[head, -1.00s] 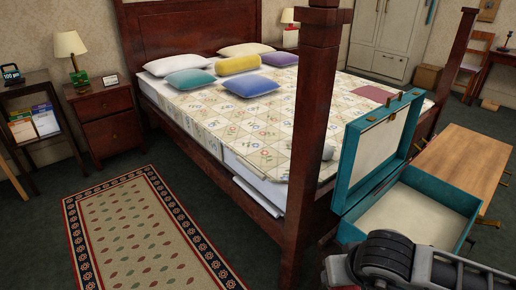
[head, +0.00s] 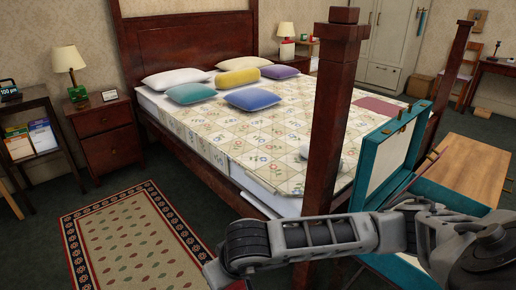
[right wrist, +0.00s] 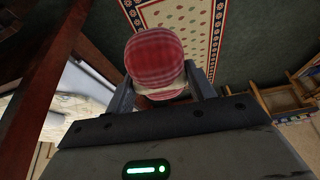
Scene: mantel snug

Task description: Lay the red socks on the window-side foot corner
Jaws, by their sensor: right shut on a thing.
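In the right wrist view a bundle of red checked socks (right wrist: 155,58) with a pale part below sits between the fingers of my right gripper (right wrist: 163,88), which is shut on it. In the head view my right arm reaches leftward across the bottom, in front of the near bedpost; its gripper is at or below the lower edge and is not clear. The bed with a patchwork quilt (head: 255,135) stands behind. My left gripper is not in view.
A tall wooden bedpost (head: 332,110) rises at the near foot corner. An open teal case (head: 387,170) on a wooden bench (head: 465,168) stands at the bed's foot. A patterned rug (head: 130,240) lies left of the bed, with clear floor around it.

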